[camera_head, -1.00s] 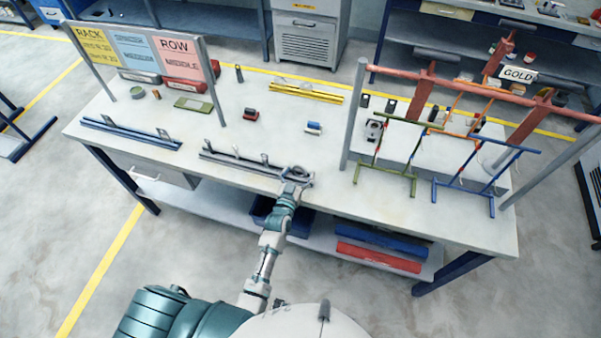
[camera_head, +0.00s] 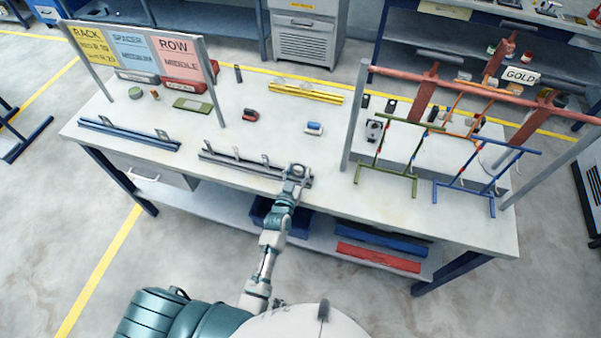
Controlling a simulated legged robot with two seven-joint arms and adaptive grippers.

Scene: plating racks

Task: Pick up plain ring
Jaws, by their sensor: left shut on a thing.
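My left gripper (camera_head: 296,172) is at the right end of the grey rail (camera_head: 245,170) near the table's front edge. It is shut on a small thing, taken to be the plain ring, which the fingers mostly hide. Several small upright holders with small pieces stand along the grey rail, left of the gripper. I cannot tell whether the held ring still touches the rail. My right gripper is not in view.
A blue rail (camera_head: 130,134) lies left and a yellow rail (camera_head: 305,93) behind. A sign board (camera_head: 140,55) stands at the back left. Green (camera_head: 386,179) and blue (camera_head: 463,187) racks stand at the right under a red crossbar (camera_head: 470,85).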

